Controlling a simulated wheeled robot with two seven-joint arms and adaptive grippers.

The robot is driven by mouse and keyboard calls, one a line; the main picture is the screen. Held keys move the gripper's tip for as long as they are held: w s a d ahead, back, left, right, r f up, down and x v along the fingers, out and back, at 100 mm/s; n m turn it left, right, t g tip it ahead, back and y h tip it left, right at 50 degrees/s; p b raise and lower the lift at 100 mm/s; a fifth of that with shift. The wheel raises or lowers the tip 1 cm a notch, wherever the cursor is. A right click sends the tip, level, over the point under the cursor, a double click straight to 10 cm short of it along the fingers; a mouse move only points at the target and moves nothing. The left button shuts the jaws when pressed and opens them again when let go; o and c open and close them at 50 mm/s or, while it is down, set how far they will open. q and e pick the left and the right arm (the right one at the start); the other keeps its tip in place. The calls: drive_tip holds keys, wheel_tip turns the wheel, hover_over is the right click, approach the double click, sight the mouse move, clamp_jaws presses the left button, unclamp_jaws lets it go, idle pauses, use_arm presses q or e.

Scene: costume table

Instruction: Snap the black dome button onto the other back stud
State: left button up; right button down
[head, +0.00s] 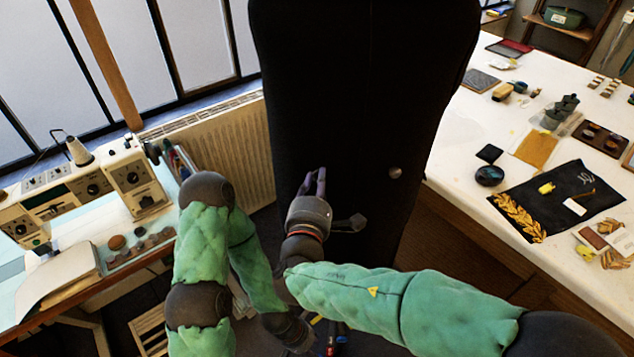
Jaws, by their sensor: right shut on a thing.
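A tall black garment back (355,90) stands upright in the middle. A small round silvery stud (395,172) shows on its right half. My right gripper (315,180) has its fingers up against or just in front of the black cloth, left of that stud at about the same height. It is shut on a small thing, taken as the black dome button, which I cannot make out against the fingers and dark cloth. Any stud behind the fingers is hidden. My left arm is folded low at the left; its gripper (325,342) is near the bottom edge, its fingers unclear.
A white table (465,135) at the right holds a black cloth (555,200) with gold leaf trim, a round dark dish (489,175) and small parts. A sewing machine (80,195) stands on a bench at the left. A radiator (222,150) is behind.

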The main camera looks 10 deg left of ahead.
drive_tip(key=shift+w+b, duration=0.3)
drive_tip(key=shift+w, duration=0.25)
idle(1.1)
drive_tip(key=shift+c, duration=2.4)
unclamp_jaws()
drive_tip(key=s+b, duration=0.1)
drive_tip(key=s, duration=0.7)
drive_tip(key=shift+f, duration=0.1)
